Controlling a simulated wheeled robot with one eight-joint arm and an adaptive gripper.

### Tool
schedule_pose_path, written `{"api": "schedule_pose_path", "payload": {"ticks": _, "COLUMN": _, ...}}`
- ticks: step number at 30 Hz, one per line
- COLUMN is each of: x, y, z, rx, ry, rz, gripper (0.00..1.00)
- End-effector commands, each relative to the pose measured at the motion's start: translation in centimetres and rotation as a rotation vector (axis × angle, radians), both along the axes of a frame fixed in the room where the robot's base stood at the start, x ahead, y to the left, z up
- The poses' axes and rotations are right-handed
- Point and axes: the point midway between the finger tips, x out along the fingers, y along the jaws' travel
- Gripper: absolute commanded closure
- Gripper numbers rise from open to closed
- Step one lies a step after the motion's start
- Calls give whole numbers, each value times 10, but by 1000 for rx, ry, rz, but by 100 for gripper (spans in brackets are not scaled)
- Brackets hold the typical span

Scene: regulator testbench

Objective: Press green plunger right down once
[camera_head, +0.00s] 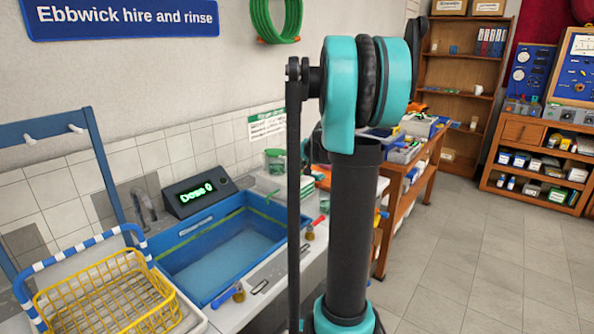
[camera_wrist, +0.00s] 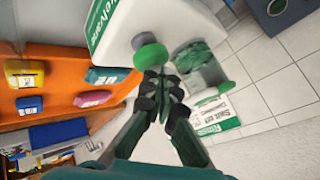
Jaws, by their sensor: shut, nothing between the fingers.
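My gripper (camera_wrist: 165,84) is shut and empty. Its dark fingertips appear just below the plunger in the picture; I cannot tell whether they touch it. In the head view my arm's teal and black links hide my gripper and the plunger. A dark display (camera_head: 197,191) beside the sink reads "Dose 0".
The blue sink (camera_head: 215,272) holds water, with a yellow wire basket (camera_head: 75,303) at its left. An orange shelf (camera_wrist: 70,58) with small boxes lies left in the wrist view. Floor at right is clear.

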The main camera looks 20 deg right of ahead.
Motion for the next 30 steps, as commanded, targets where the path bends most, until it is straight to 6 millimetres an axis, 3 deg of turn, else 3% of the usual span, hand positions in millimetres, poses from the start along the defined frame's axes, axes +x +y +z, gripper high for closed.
{"api": "schedule_pose_path", "payload": {"ticks": 21, "x": 0, "y": 0, "z": -5, "rx": 0, "ry": 1, "rz": 1, "gripper": 100}}
{"api": "schedule_pose_path", "payload": {"ticks": 30, "x": -1, "y": 0, "z": 5, "rx": 0, "ry": 1, "rz": 1, "gripper": 100}}
